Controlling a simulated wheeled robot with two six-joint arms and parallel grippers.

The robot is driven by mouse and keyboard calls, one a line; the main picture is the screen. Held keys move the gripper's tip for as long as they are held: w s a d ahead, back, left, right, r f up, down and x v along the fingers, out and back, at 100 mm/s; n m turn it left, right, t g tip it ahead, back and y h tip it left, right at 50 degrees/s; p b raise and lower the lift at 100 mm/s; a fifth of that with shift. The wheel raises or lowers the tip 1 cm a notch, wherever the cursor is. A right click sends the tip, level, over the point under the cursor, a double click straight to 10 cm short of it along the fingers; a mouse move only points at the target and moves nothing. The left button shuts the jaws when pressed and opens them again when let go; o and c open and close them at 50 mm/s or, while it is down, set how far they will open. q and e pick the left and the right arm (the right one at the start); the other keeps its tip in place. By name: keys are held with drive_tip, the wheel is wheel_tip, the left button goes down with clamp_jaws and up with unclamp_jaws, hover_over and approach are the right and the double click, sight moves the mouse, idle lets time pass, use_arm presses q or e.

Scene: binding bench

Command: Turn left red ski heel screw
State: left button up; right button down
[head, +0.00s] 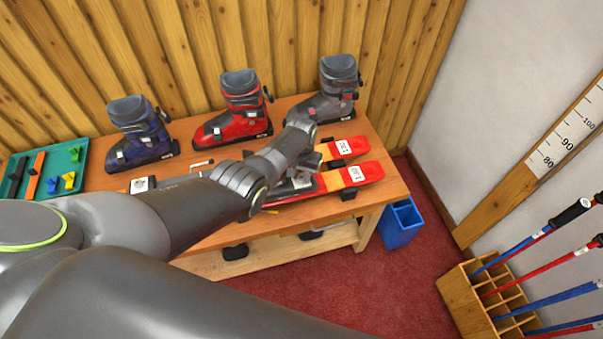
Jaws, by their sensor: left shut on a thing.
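Two red skis lie side by side on the wooden bench, with orange bands and white labels near their right ends. The rear ski (350,147) and the front ski (362,173) show mainly at these ends. My left arm covers most of their middle parts, and the heel screws cannot be made out. My left gripper (304,163) is low over the skis' middle, beside a grey binding part. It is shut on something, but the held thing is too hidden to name. My right gripper is not in view.
Purple (140,140), red (235,115) and grey (333,92) boots stand along the bench's back. A green tray (80,152) with small parts is at left. A blue bin (401,224) and a wooden pole rack (462,300) stand on the floor at right.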

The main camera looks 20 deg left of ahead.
use_arm(q)
drive_tip(key=shift+w, duration=0.1)
drive_tip(key=o, duration=1)
drive_tip(key=shift+r+p, duration=0.3)
drive_tip(key=shift+r, duration=0.3)
wheel_tip(320, 180, up, 7)
drive_tip(key=p, duration=0.2)
wheel_tip(320, 180, up, 9)
drive_tip(key=b, duration=0.1)
hover_over(302, 177)
drive_tip(key=shift+r, duration=0.15)
